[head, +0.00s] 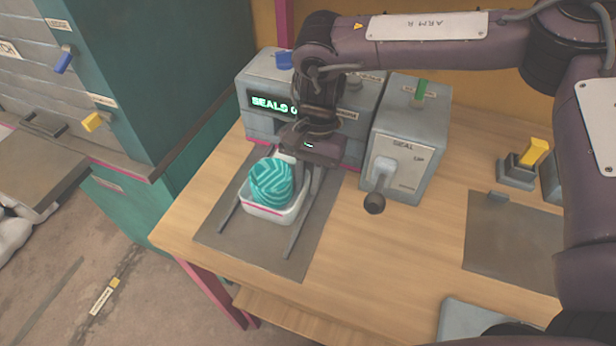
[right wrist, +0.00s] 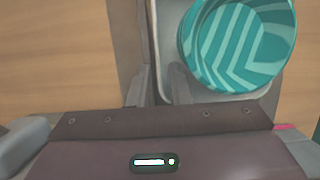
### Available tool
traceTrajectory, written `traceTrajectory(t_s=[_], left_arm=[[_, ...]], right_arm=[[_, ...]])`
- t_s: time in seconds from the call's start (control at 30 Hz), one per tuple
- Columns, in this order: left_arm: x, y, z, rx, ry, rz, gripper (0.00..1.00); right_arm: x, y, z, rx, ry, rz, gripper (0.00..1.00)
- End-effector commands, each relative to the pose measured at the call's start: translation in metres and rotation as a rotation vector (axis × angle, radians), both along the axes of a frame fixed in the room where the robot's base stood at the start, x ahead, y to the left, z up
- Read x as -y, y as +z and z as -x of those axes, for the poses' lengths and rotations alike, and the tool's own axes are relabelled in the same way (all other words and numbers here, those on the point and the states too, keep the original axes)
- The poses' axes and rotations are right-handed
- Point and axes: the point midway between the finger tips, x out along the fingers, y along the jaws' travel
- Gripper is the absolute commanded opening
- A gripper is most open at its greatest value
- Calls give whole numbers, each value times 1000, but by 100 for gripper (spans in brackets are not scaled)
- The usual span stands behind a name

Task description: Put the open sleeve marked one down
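The open sleeve appears to be the pale, open-topped tray (head: 264,214) with a pink band, between two rails on the grey mat; no mark one is readable. A teal, chevron-patterned round thing (head: 271,184) sits in it and also shows in the right wrist view (right wrist: 235,45). My right gripper (head: 304,170) points down at the tray's back right edge. In the right wrist view its fingers (right wrist: 158,90) stand a small gap apart with the tray's wall (right wrist: 157,40) between them, seemingly gripped. Whether the tray bears on the mat is unclear. My left gripper is out of view.
A grey machine with a lit SEALS display (head: 268,104) stands behind the mat (head: 225,238). To its right is a SEAL box (head: 412,140) with a lever (head: 375,202). A yellow switch (head: 535,152) and a second grey mat (head: 510,240) lie farther right. Bare wood separates the mats.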

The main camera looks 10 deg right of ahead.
Motion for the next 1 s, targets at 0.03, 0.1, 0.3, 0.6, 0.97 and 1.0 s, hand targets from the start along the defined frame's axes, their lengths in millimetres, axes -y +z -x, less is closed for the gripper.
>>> traceTrajectory(t_s=[0.03, 0.1, 0.3, 0.6, 0.97, 1.0], left_arm=[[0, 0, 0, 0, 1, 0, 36], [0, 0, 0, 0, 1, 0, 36], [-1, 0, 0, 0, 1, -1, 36], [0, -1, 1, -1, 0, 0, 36], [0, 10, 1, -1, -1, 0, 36], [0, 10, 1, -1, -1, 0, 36]], right_arm=[[0, 0, 0, 0, 0, 0, 24], [0, 0, 0, 0, 0, 0, 25], [0, 1, 0, 0, 0, 0, 25], [5, 33, -9, 7, 0, 2, 25], [17, 101, -25, 3, 1, 2, 25], [18, 105, -26, 2, 1, 2, 25]])
